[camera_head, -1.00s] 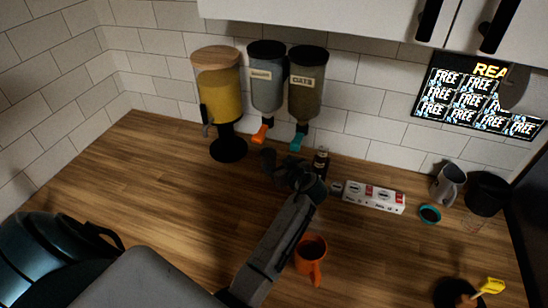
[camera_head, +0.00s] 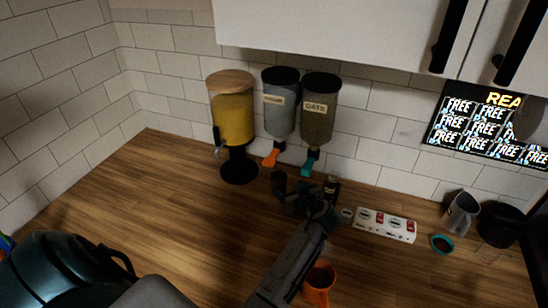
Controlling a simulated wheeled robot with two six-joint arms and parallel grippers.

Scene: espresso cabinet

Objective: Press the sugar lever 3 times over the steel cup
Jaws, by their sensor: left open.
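Two dispensers hang on the tiled wall. The left one, with whitish contents (camera_head: 279,117), has a label I cannot read clearly and an orange lever (camera_head: 270,158); it appears to be the sugar one. The right one is labelled OATS (camera_head: 318,122) and has a teal lever (camera_head: 310,162). My left gripper (camera_head: 292,186) is open, below and in front of the levers and apart from them. I see nothing between its fingers. A grey cup (camera_head: 460,212), possibly the steel cup, stands at the far right by the wall. My right gripper is not in view.
A yellow-filled dispenser (camera_head: 232,118) stands left. A black container (camera_head: 502,225) stands far right. The left counter is fairly clear.

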